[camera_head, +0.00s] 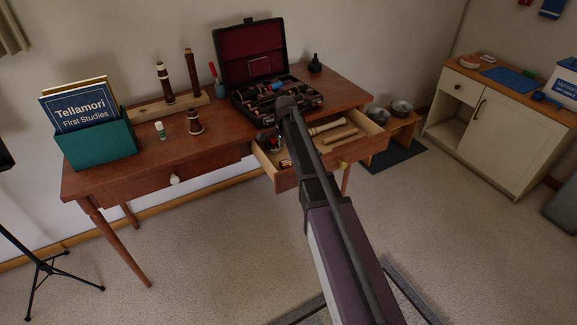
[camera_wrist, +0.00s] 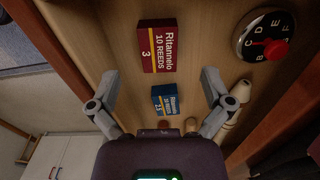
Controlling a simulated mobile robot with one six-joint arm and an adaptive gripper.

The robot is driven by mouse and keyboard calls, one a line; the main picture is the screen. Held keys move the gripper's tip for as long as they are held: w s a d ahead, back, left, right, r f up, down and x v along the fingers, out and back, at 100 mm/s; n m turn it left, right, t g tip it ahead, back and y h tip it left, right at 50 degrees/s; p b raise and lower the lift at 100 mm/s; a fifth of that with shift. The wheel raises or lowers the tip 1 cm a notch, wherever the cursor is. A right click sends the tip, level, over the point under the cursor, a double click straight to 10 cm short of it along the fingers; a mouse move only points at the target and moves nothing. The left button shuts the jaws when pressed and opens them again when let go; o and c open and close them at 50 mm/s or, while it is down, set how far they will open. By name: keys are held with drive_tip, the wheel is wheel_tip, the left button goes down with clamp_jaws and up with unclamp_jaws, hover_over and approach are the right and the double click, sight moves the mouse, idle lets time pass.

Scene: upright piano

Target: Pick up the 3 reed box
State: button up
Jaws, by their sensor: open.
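The 3 reed box is a dark red box lettered "Ritannelo 10 REEDS 3" (camera_wrist: 157,46). It lies on the floor of the open drawer (camera_wrist: 100,25) in the wrist view. A smaller-looking blue box marked 2.5 (camera_wrist: 165,99) lies just below it in the picture. My gripper (camera_wrist: 158,78) is open and empty, with its fingers spread left and right. In the picture, the blue box lies between the fingers and the red box is just beyond the fingertips. In the head view my arm hides part of the open drawer (camera_head: 287,184).
A round black disc with letters and a red knob (camera_wrist: 264,36) lies right of the red box. In the head view, pale wooden pieces (camera_head: 340,134) lie in the drawer. An open instrument case (camera_head: 250,55) stands on the desk (camera_head: 120,183) above it.

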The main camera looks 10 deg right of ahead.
sight(285, 163)
drive_tip(key=shift+f, duration=0.15)
drive_tip(key=shift+s+a+f+b, duration=0.1)
drive_tip(key=shift+s+f+b, duration=0.05)
drive_tip(key=shift+f+b, duration=2.4)
drive_tip(key=shift+r, duration=0.1)
drive_tip(key=c, duration=1)
